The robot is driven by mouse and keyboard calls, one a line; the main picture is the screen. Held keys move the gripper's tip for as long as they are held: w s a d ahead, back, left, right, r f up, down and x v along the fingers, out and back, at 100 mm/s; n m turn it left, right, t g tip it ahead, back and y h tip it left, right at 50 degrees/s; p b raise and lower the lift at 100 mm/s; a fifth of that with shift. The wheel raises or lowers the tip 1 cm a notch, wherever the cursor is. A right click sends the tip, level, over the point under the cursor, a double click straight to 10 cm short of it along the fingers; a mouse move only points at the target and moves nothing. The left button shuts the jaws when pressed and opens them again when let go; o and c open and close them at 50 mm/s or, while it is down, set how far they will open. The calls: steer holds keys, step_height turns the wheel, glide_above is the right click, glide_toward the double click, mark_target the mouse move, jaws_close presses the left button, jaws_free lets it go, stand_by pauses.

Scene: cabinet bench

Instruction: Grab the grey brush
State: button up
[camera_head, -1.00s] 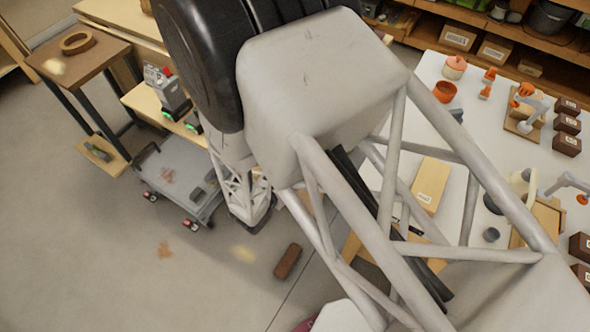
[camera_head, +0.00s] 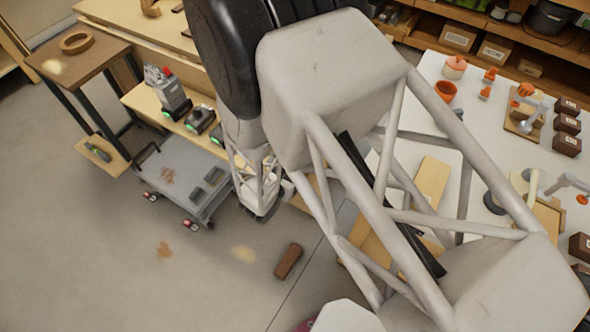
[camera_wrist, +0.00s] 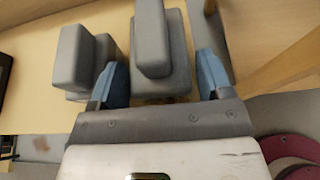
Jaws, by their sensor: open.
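In the wrist view, my gripper (camera_wrist: 160,62) is open, its two blue fingers spread apart. A grey blocky piece with a raised upright part, apparently the grey brush (camera_wrist: 152,35), stands between and just beyond the fingers. No bristles can be made out, and I cannot tell whether the fingers touch it. A similar grey blocky piece (camera_wrist: 80,58) stands left of the left finger. Part of another grey piece shows behind the right finger. In the head view, my arm hides the gripper and the brush.
The grey pieces stand on a light wooden surface (camera_wrist: 262,20). In the head view, a low wooden shelf with grey devices (camera_head: 199,119) and a grey cart (camera_head: 190,180) lie left of my arm. A brown block (camera_head: 288,261) lies on the floor. A white table (camera_head: 412,92) is right.

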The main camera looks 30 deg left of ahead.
steer(key=shift+x, duration=1.1)
steer(key=c, duration=0.7)
steer(key=shift+c, duration=0.2)
steer(key=shift+r, duration=0.1)
steer(key=shift+r, duration=1.7)
steer(key=s+d+r, duration=0.1)
steer(key=s+d, duration=0.9)
steer(key=d, duration=0.2)
steer(key=shift+s+r, duration=0.15)
steer(key=shift+s, duration=0.2)
